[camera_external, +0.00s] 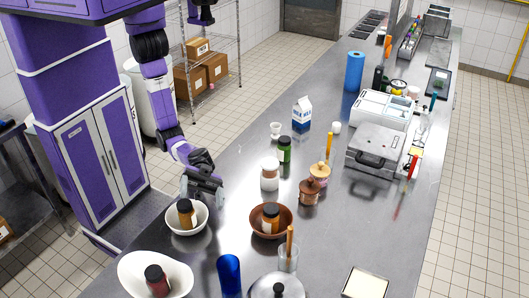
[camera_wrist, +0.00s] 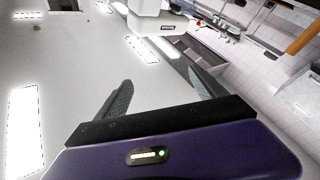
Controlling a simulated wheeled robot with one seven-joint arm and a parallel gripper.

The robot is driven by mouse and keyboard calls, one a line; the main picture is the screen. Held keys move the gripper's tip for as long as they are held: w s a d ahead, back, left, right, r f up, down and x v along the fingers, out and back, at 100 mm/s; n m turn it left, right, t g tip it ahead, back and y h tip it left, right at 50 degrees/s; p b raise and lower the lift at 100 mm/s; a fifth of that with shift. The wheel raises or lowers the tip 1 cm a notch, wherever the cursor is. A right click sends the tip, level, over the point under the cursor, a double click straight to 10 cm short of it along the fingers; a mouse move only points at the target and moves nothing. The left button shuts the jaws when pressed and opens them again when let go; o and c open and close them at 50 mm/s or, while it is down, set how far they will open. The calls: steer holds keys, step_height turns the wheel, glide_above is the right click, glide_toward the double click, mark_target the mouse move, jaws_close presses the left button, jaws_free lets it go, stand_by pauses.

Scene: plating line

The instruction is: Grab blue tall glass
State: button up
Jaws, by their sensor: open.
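The blue tall glass (camera_external: 229,275) stands upright near the front of the metal counter in the external view, partly cut by the bottom edge. My gripper (camera_external: 202,189) hangs over the counter's left edge, just above a white bowl, farther back than the glass and apart from it. In the wrist view my gripper (camera_wrist: 158,90) has its two fingers spread, with nothing between them. I cannot make out the blue glass in the wrist view.
A white bowl (camera_external: 173,226) with a jar, a brown bowl (camera_external: 284,233) with a jar, an oval white dish (camera_external: 137,263), a clear glass (camera_external: 289,258) and a lidded pot (camera_external: 263,289) surround the glass. A blue roll (camera_external: 354,71) stands far back.

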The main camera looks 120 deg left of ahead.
steer(key=w+a+f+t+y+b, duration=0.1)
steer(key=w+a+f+t+y, duration=0.15)
steer(key=w+a+f, duration=0.25)
steer(key=m+g, duration=0.4)
steer(key=m, duration=0.1)
glide_toward(230, 274)
steer(key=shift+s+a+r+y, duration=0.15)
steer(key=shift+a+r+y, duration=0.15)
steer(key=shift+y, duration=0.15)
steer(key=shift+d+f, duration=0.15)
steer(key=shift+d, duration=0.25)
steer(key=shift+p+x, duration=0.55)
steer(key=shift+x, duration=3.15)
steer(key=shift+f, duration=0.2)
steer(key=shift+c, duration=0.4)
jaws_close()
